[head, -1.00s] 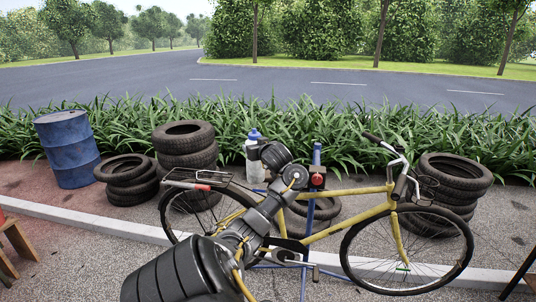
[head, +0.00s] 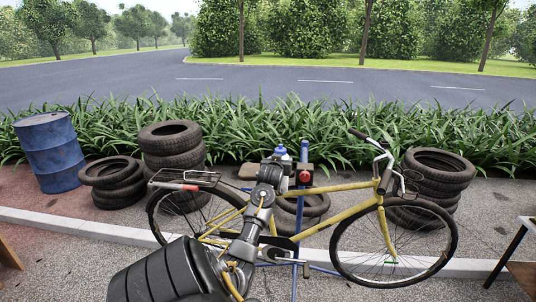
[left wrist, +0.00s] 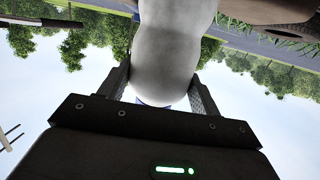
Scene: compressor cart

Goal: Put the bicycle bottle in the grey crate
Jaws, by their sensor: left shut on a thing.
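The bicycle bottle has a pale body and a blue cap. In the head view only its top (head: 281,152) shows, behind my left arm and beside the blue stand post. In the left wrist view its whitish body (left wrist: 165,55) sits between the two fingers of my left gripper (left wrist: 161,88), which is shut on it. In the head view the left gripper is hidden behind the wrist. The grey crate is not in view. My right gripper is not in view.
A yellow bicycle (head: 340,205) hangs on a blue repair stand (head: 297,225) close to my arm. Tyre stacks (head: 172,150) and a blue barrel (head: 50,152) stand behind. A table edge (head: 514,245) shows at the right. Pavement at the lower right is open.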

